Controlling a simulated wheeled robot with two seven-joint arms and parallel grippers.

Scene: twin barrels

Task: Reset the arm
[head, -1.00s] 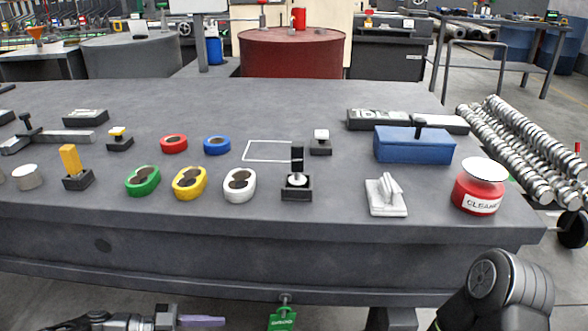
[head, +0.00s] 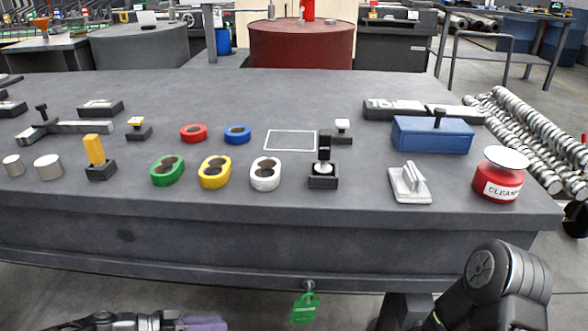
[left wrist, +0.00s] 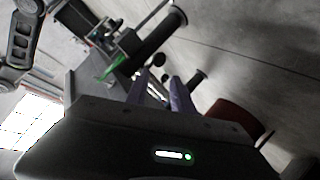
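My left gripper (head: 212,324) shows at the bottom of the head view, in front of and below the table's front edge, partly cut off by the frame. Its purple fingers also show in the left wrist view (left wrist: 161,78), standing apart with nothing held between them. My right arm (head: 500,285) comes in at the lower right of the head view, folded in front of the table. Its gripper is out of view.
The dark table (head: 330,215) holds red, blue, green, yellow and white oval pieces, small black stands, a blue box (head: 432,136), a white bracket (head: 409,186) and a red cleaner can (head: 499,178). A green tag (head: 304,308) hangs at the front.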

